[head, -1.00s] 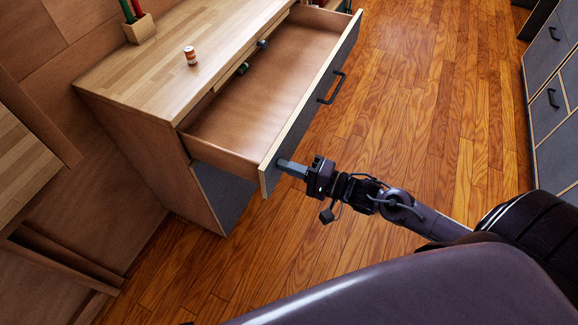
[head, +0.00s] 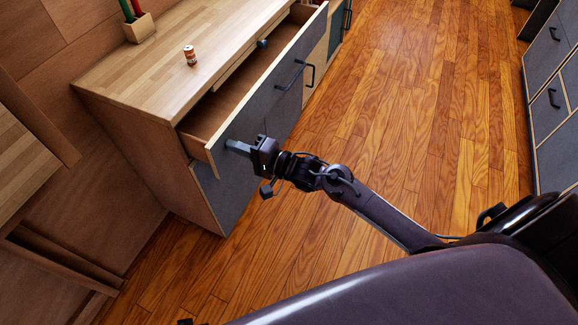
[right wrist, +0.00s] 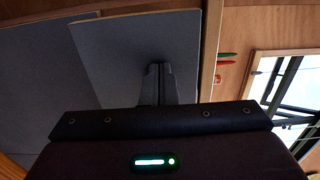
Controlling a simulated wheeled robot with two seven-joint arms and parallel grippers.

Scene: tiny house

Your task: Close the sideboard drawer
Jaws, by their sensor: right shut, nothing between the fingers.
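The sideboard (head: 150,145) stands at the left of the head view, with a light wooden top. Its upper drawer (head: 258,108) is partly open, with a grey front, a dark bar handle (head: 291,76) and a brown inside. My right gripper (head: 229,145) is shut and empty, its fingertips against the drawer front near its near end, apart from the handle. In the right wrist view the shut fingers (right wrist: 158,80) meet the grey drawer front (right wrist: 130,50). A small dark blue object (head: 262,43) shows at the drawer's back edge. My left gripper is not in view.
A small orange and white jar (head: 190,55) and a wooden pencil holder (head: 139,28) stand on the sideboard top. Grey cabinets (head: 552,85) line the right side. The wooden floor (head: 400,120) between is clear.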

